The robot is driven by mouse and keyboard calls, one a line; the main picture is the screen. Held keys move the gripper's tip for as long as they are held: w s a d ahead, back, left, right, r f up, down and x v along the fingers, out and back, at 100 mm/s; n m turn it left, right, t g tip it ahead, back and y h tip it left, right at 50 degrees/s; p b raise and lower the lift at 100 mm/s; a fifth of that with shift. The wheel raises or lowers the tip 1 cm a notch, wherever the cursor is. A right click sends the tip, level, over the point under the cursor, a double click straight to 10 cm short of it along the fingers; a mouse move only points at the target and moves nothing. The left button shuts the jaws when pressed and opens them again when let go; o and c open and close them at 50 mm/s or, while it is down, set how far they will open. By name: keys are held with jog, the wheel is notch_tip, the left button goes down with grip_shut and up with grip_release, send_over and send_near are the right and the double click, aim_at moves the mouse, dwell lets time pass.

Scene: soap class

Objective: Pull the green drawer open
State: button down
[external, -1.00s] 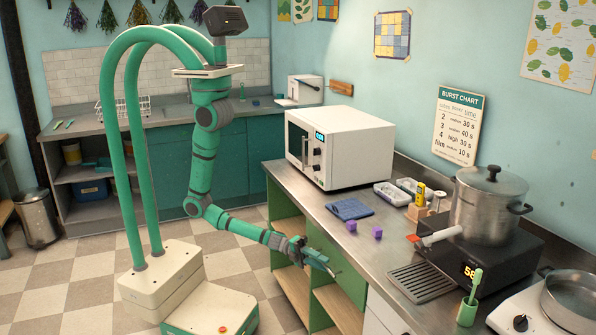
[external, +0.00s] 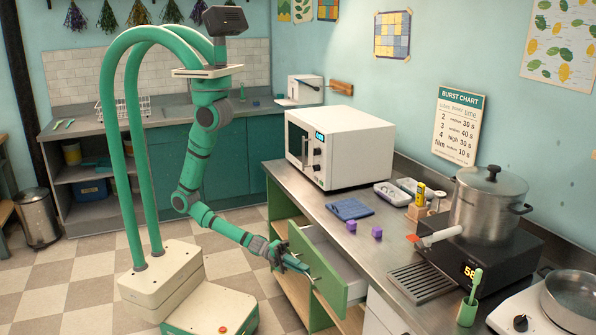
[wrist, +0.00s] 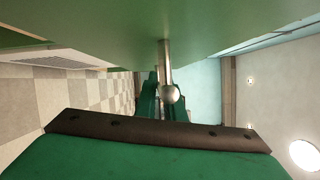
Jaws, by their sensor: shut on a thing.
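The green drawer (external: 326,270) is pulled part way out from under the steel counter, and its pale inside shows in the external view. My gripper (external: 300,268) is at the drawer's front and shut on the drawer handle. In the wrist view the silver bar handle (wrist: 165,70) stands out from the green drawer front (wrist: 215,25), with its round end towards the camera. The gripper's fingers (wrist: 168,98) are around the handle and partly hidden behind its round end.
Open wooden shelves (external: 290,285) lie below and left of the drawer. On the counter (external: 330,232) above stand a white microwave (external: 345,150), a blue cloth (external: 349,209), purple cubes (external: 377,233) and a steel pot (external: 486,210). The checkered floor in front is clear.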

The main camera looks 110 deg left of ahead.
jog(key=s+d, duration=1.4)
jog(key=shift+s+d, duration=0.35)
jog(key=shift+s, duration=0.05)
jog(key=c, duration=1.8)
grip_release()
jog(key=shift+c, duration=0.2)
jog(key=r+v, duration=0.1)
jog(key=v, duration=0.9)
jog(key=shift+s+f, duration=0.4)
jog(key=shift+f, duration=0.1)
jog(key=shift+a, duration=0.15)
